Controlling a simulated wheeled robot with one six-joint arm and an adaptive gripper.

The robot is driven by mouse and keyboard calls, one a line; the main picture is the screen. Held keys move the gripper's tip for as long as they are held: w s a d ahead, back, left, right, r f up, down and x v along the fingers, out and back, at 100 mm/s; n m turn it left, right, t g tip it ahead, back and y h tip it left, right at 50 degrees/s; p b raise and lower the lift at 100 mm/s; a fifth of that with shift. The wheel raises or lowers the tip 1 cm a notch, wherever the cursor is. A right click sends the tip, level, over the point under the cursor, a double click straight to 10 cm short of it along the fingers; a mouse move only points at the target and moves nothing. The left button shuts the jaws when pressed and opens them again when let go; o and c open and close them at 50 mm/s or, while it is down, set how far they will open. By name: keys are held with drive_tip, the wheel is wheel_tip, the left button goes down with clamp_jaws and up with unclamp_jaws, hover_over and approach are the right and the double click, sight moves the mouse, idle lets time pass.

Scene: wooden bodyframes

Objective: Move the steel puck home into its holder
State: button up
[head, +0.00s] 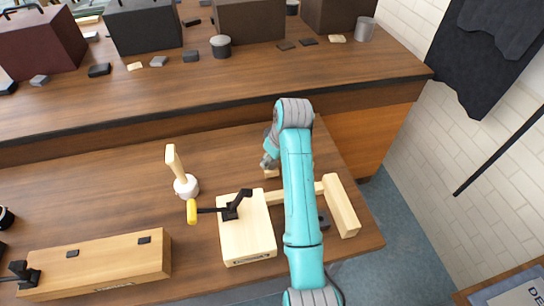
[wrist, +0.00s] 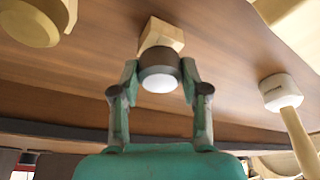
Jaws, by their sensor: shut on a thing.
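My gripper (wrist: 158,80) is shut on the steel puck (wrist: 158,75), a short round piece with a dark side and a bright pale end. The fingers grip it from both sides. Directly beyond the puck is a small pale wooden block (wrist: 163,36), which may be its holder. The puck overlaps the block in the wrist view, so I cannot tell whether they touch. In the head view my gripper (head: 268,161) is low over the bench, beside the block (head: 271,173). The puck is not clearly visible there.
A mallet with a white head (head: 186,187) stands left of my gripper. A long wooden box (head: 100,262) lies at lower left. The bench between the mallet and gripper is clear.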

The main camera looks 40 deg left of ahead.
drive_tip(key=shift+f, duration=0.65)
drive_tip(key=o, duration=1.4)
drive_tip(key=shift+c, duration=0.2)
drive_tip(key=v, duration=0.7)
drive_tip(key=shift+r, duration=0.25)
drive_tip(key=shift+w+d, duration=0.1)
